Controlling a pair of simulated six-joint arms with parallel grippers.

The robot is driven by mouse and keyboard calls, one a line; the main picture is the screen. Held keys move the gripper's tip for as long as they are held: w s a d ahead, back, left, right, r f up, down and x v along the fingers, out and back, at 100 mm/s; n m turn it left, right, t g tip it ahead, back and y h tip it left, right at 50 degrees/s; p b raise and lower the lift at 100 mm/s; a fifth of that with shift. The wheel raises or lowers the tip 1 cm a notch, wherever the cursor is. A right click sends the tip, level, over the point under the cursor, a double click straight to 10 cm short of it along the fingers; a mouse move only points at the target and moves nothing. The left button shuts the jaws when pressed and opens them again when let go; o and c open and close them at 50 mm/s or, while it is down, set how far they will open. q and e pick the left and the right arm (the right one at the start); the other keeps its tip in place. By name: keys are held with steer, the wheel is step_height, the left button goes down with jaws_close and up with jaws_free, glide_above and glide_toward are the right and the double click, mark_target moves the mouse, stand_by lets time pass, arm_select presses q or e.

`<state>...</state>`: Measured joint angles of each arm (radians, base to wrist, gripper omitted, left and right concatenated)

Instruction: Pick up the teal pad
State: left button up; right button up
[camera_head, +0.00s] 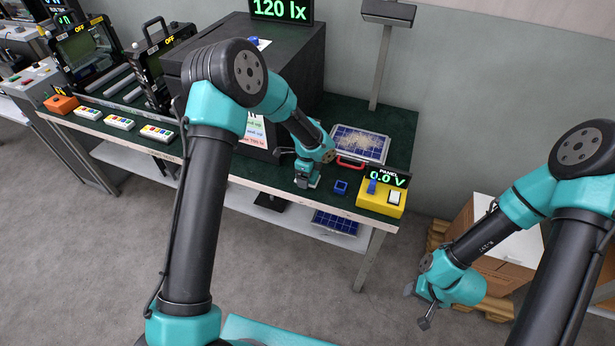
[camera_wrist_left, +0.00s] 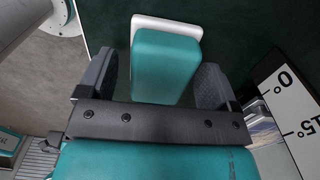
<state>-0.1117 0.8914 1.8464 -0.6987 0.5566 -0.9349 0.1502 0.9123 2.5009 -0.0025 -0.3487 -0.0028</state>
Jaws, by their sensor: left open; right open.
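The teal pad (camera_wrist_left: 165,66) is a teal block with a white base, seen in the left wrist view against the dark green bench top. My left gripper (camera_wrist_left: 158,82) is open, with one dark finger on each side of the pad. A gap shows on both sides, clearer on the right. In the head view my left gripper (camera_head: 307,178) is low at the bench's front edge; I cannot clearly tell the pad from the teal gripper there. My right gripper (camera_head: 418,306) is open and empty, over the floor at lower right.
A blue square holder (camera_head: 341,187) and a yellow panel meter (camera_head: 381,196) stand right of the left gripper. A dusty solar panel (camera_head: 360,144) with a red handle lies behind. A black box (camera_head: 302,50) stands behind the arm. A white angle scale (camera_wrist_left: 287,90) is at right.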

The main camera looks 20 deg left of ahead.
stand_by(0.4)
arm_select(q)
steer(key=c, duration=1)
steer(key=shift+r, duration=0.1)
steer(key=shift+r, duration=0.45)
step_height(320, 180, up, 3)
steer(key=shift+f, duration=0.1)
steer(key=s+d, duration=0.1)
steer(key=s, duration=0.4)
steer(key=s+d, duration=0.2)
steer(key=s, duration=0.3)
steer(key=s+d+r, duration=0.1)
steer(key=s, duration=0.4)
steer(key=shift+s+d, duration=0.15)
steer(key=shift+s, duration=0.1)
